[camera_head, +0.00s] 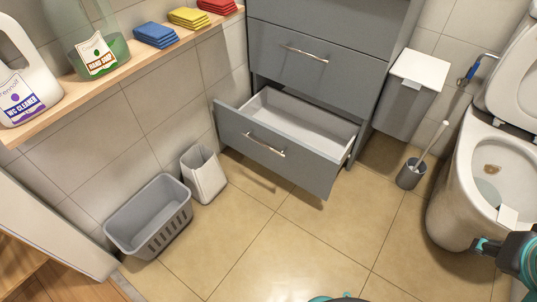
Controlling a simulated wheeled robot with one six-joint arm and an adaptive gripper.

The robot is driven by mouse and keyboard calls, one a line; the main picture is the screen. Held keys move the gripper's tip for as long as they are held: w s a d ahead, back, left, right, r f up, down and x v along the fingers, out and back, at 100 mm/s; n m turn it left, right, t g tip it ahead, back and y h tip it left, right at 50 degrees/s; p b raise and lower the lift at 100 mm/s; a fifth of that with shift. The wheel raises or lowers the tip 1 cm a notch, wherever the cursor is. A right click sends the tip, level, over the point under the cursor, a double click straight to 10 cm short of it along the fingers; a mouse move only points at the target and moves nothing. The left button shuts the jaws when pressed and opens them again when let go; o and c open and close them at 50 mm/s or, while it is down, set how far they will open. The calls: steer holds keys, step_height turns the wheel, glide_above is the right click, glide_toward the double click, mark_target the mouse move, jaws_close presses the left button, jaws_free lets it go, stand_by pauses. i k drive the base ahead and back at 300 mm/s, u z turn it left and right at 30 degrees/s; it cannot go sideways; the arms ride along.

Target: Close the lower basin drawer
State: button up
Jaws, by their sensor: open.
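The lower basin drawer (262,150) is pulled out from the grey cabinet (330,65). Its front panel stands well forward of the cabinet, and its white interior (300,122) is visible and looks empty. A metal bar handle (264,145) runs across the front panel. The upper drawer (312,68) above it is shut and has a similar handle. Part of my arm shows at the lower right edge, beside the toilet and apart from the drawer.
A grey basket (150,222) and a small light bin (203,173) stand left of the drawer. A toilet brush holder (411,174), a white-lidded bin (415,82) and the toilet (465,185) are on the right. The floor before the drawer is clear.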

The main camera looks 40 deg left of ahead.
mark_target(289, 129)
steer(key=z, duration=0.4)
steer(key=k, duration=0.15)
steer(key=u, duration=1.1)
steer(key=i, duration=0.15)
steer(key=u, duration=0.45)
steer(key=k, duration=1.1)
steer(key=z, duration=0.55)
steer(key=i, duration=1.3)
steer(key=u, duration=1.3)
steer(key=i, duration=0.25)
